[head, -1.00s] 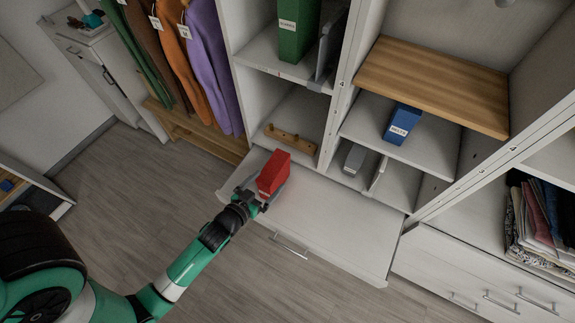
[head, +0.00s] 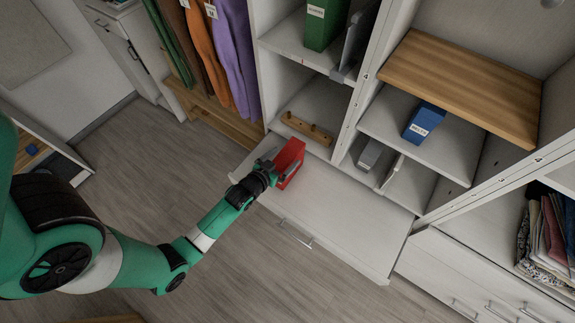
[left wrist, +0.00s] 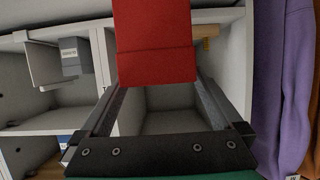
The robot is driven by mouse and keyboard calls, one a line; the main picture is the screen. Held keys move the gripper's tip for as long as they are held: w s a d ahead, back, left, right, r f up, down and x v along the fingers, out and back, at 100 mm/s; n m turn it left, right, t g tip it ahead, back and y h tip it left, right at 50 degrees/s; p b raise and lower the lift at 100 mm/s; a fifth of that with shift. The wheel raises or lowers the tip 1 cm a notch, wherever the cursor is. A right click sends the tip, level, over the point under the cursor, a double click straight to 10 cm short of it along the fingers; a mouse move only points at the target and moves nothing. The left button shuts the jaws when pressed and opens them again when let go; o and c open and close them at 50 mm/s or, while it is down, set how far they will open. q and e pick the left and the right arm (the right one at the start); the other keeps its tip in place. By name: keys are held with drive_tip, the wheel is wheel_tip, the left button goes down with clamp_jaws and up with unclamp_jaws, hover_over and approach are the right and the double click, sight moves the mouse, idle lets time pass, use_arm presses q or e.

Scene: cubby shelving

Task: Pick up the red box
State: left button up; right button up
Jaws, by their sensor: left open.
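The red box (head: 290,160) stands upright on the white pulled-out surface in front of the shelving. My left gripper (head: 281,170) is open at the near side of the box, and its fingers overlap the box in the head view. In the left wrist view, the red box (left wrist: 155,45) fills the top middle, in line with the gap between the open fingers (left wrist: 160,85). I cannot tell whether either finger touches it. The box's top end is cut off there. My right gripper is not in view.
A wooden peg rail (head: 307,128) lies in the cubby behind the box. A blue box (head: 423,122) and a green box (head: 325,25) stand on shelves. Clothes (head: 238,60) hang at the upper left. The white surface (head: 345,215) right of the box is clear.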

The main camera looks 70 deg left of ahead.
sight(293, 150)
use_arm(q)
drive_tip(key=x, duration=0.3)
drive_tip(key=shift+c, duration=0.2)
clamp_jaws()
